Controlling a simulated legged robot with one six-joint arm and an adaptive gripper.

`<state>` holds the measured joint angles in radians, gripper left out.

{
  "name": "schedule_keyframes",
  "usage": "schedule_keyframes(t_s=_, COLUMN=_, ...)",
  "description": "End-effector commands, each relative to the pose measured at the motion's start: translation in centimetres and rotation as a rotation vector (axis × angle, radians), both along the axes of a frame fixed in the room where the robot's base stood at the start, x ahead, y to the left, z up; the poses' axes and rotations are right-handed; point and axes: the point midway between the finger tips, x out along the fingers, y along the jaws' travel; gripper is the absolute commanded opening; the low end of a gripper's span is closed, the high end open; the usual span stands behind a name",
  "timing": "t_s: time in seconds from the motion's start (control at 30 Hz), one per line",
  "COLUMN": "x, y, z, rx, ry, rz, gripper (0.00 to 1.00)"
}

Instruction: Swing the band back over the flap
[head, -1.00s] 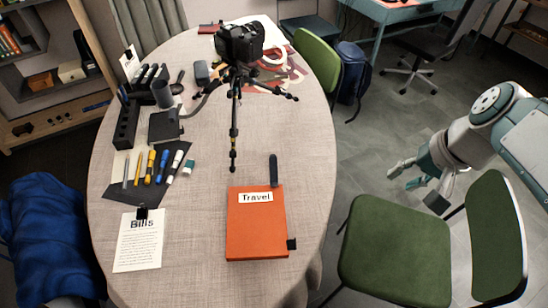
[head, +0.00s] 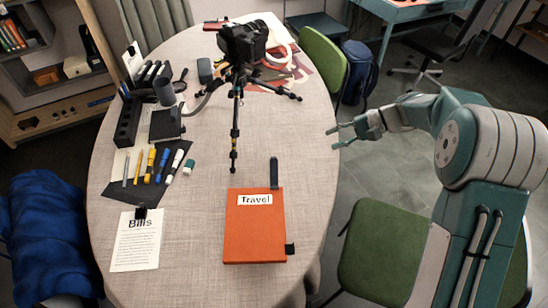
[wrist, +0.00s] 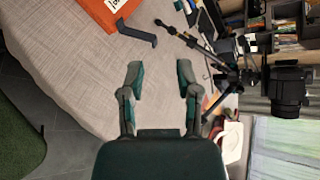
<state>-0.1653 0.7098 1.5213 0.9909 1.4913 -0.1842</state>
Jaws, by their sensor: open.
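An orange folder labelled "Travel" (head: 254,236) lies flat on the table, its front flap apparently closed. A dark band (head: 274,172) sticks out past its top edge near the right corner, not across the front. A small black tab (head: 290,249) shows at the folder's lower right edge. In the wrist view the folder (wrist: 97,12) is at the top and the band (wrist: 138,34) reaches out from it with a bent end. My gripper (head: 335,138) is open and empty at the table's right edge, up and right of the band. Both fingers (wrist: 160,72) show apart in the wrist view.
A camera on a small tripod (head: 236,120) stands beyond the folder, its legs spread over the table. Pens lie on a dark mat (head: 150,190) at left, with a "Bills" sheet (head: 135,245) below. A green chair (head: 378,250) stands at right. Table around the band is clear.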

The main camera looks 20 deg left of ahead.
Motion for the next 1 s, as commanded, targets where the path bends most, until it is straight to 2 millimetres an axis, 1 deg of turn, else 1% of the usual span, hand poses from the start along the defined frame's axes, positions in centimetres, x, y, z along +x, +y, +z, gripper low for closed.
schedule_keyframes(t_s=0.03, x=0.5, y=0.7, z=-1.3, rx=0.027, ry=0.029, rz=0.002, gripper=0.43)
schedule_keyframes(t_s=0.17, x=1.6, y=2.5, z=-4.1, rx=0.109, ry=0.093, rz=0.002, gripper=0.43)
schedule_keyframes(t_s=0.3, x=2.5, y=4.2, z=-7.3, rx=0.195, ry=0.159, rz=-0.002, gripper=0.43)
schedule_keyframes(t_s=0.5, x=3.2, y=6.1, z=-11.9, rx=0.316, ry=0.242, rz=-0.014, gripper=0.43)
schedule_keyframes(t_s=0.6, x=3.2, y=6.7, z=-13.7, rx=0.365, ry=0.272, rz=-0.021, gripper=0.43)
schedule_keyframes(t_s=0.77, x=3.2, y=7.1, z=-15.1, rx=0.405, ry=0.294, rz=-0.026, gripper=0.43)
schedule_keyframes(t_s=0.87, x=3.1, y=7.5, z=-15.2, rx=0.413, ry=0.296, rz=-0.027, gripper=0.43)
schedule_keyframes(t_s=0.97, x=2.6, y=8.5, z=-15.2, rx=0.413, ry=0.297, rz=-0.026, gripper=0.43)
schedule_keyframes(t_s=1.0, x=2.2, y=9.0, z=-15.2, rx=0.411, ry=0.299, rz=-0.025, gripper=0.43)
